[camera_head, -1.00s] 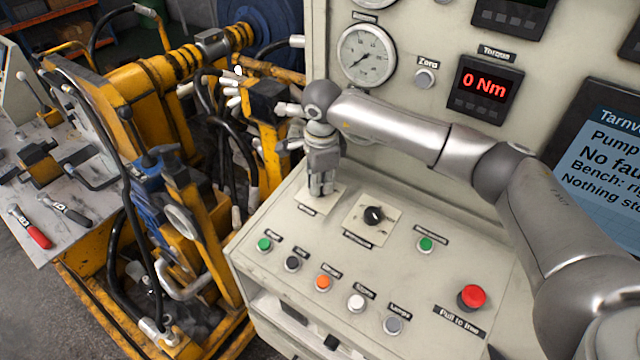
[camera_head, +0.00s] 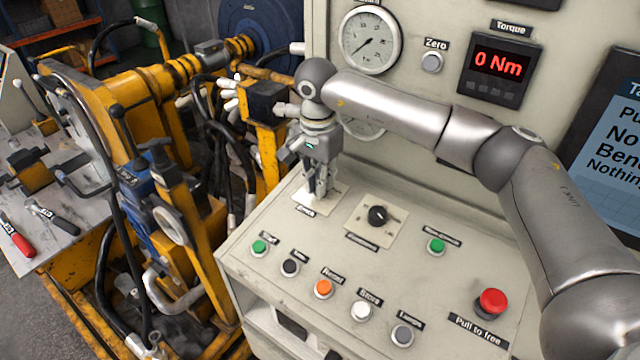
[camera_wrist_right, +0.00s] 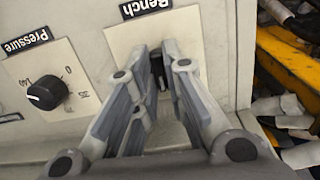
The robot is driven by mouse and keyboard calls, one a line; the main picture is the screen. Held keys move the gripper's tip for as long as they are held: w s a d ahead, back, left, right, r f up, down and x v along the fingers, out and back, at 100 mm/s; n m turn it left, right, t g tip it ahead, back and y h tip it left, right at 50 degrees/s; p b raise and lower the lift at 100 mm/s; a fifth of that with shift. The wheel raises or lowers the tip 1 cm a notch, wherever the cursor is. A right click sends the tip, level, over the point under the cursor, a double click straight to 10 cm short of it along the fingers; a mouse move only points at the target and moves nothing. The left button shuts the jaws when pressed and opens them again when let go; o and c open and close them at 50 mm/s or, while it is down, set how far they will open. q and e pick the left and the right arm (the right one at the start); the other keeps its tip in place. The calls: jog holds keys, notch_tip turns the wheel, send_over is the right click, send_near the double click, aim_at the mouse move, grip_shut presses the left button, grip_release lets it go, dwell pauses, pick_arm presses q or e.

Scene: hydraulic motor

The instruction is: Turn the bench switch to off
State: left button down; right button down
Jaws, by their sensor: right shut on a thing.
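The bench switch (camera_wrist_right: 158,70) is a small dark knob on a pale plate (camera_wrist_right: 205,52) under a black "Bench" label (camera_wrist_right: 145,8) in the wrist view. My right gripper (camera_wrist_right: 160,62) is shut on this knob, with a grey finger on each side. The fingers cover much of the knob, so I cannot read its position. In the head view my right gripper (camera_head: 318,195) points down at the plate (camera_head: 338,193) on the left of the sloped panel, and the knob is hidden there. My left gripper is not in view.
The pressure knob (camera_head: 378,215) sits just right of the gripper. Coloured buttons line the panel front, with a red stop button (camera_head: 491,303) at right. The upright panel has a gauge (camera_head: 370,41) and a torque display (camera_head: 497,68). Yellow machinery (camera_head: 190,215) stands at left.

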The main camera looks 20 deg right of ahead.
dwell(0.4)
jog(key=c, duration=1.5)
grip_release()
notch_tip(320, 180, up, 12)
jog(key=shift+s+a, duration=0.15)
jog(key=shift+a, duration=0.1)
